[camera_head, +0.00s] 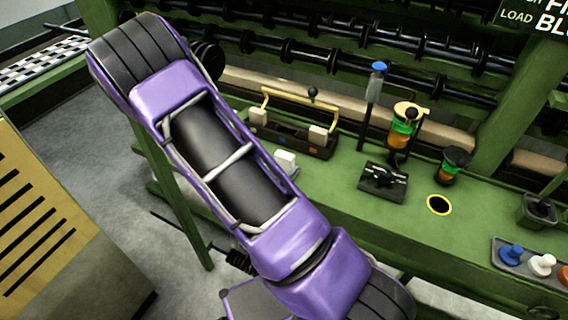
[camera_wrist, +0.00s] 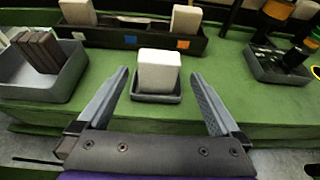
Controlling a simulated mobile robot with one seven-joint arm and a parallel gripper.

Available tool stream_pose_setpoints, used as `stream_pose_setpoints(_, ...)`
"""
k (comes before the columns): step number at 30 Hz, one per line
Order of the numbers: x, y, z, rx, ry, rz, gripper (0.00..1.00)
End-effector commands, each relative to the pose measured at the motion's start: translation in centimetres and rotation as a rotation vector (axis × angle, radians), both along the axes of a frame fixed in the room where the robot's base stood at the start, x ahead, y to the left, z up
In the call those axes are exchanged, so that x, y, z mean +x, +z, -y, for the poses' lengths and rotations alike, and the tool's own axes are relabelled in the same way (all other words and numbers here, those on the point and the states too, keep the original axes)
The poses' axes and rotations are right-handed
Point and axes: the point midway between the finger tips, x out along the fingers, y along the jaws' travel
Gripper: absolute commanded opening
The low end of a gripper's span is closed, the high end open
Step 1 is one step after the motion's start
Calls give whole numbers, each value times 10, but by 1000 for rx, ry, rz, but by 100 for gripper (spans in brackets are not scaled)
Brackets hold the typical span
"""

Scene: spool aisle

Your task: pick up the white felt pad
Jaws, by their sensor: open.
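The white felt pad (camera_wrist: 159,70) stands as a pale upright block in a small dark tray (camera_wrist: 156,98) on the green bench, in the middle of the wrist view. In the head view the pad (camera_head: 286,160) shows just beside my purple arm, which partly covers it. My gripper (camera_wrist: 160,76) is open and empty in the wrist view. Its two fingers point toward the pad, one to each side, with a gap on both sides. In the head view my gripper is hidden behind the arm.
Behind the pad is a dark rack (camera_wrist: 130,38) with two beige blocks and a yellow handle. A grey bin (camera_wrist: 70,80) with brown slabs stands left. A dark tray (camera_wrist: 285,70) stands right.

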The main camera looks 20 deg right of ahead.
Motion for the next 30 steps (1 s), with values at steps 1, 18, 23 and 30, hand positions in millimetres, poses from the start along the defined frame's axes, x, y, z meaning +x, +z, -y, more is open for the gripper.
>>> stream_pose_setpoints(1, 5, -4, 8, -1, -3, 0, 100)
stream_pose_setpoints(18, 42, -32, 51, -1, -3, 2, 100)
stream_pose_setpoints(23, 47, -35, 57, 0, 0, 1, 100)
stream_pose_setpoints(30, 47, -35, 57, 0, 0, 1, 91)
